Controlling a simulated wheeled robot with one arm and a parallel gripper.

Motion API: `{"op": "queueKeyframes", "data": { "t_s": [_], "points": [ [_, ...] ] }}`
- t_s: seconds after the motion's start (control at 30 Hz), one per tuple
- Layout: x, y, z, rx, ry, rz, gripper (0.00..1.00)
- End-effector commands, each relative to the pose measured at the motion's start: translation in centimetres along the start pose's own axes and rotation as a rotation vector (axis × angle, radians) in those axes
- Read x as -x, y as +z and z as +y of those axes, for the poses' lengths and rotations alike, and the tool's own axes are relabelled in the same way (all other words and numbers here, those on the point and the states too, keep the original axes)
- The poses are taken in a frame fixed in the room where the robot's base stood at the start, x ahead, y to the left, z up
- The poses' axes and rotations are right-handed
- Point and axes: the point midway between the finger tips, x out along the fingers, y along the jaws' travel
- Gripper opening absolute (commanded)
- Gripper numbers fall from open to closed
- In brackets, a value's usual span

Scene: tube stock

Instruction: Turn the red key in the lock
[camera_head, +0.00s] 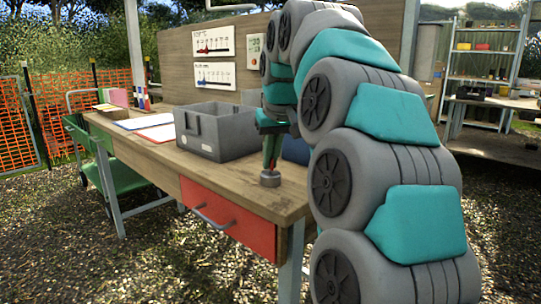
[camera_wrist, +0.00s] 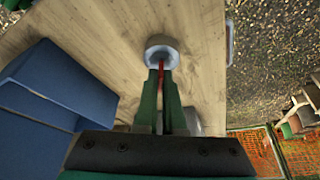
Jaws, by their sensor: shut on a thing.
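The lock (camera_head: 270,180) is a short grey round cylinder on the wooden table top, near its front right corner. In the wrist view the lock (camera_wrist: 161,45) shows as a pale grey round body with a darker top. My gripper (camera_head: 271,166) points down just above it, with its green fingers shut on the red key. In the wrist view the red key (camera_wrist: 161,68) shows as a thin strip between the fingers, reaching the lock's top. The fingers hide most of the key, so its turn angle and depth cannot be told.
A grey open bin (camera_head: 214,138) stands on the table (camera_head: 150,152) left of my gripper. A blue box (camera_wrist: 50,95) lies close beside the gripper. A red drawer (camera_head: 228,217) with a grey handle is under the table's front edge. Table wood around the lock is bare.

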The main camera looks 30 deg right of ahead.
Motion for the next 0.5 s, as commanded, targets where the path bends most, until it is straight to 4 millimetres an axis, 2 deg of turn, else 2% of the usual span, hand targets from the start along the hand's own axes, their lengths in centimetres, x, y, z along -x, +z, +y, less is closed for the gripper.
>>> {"op": "queueKeyframes", "data": {
  "t_s": [0.5],
  "points": [
    [0.13,-0.01,-0.07,0.164,-0.068,-0.001,0.0]
  ]
}}
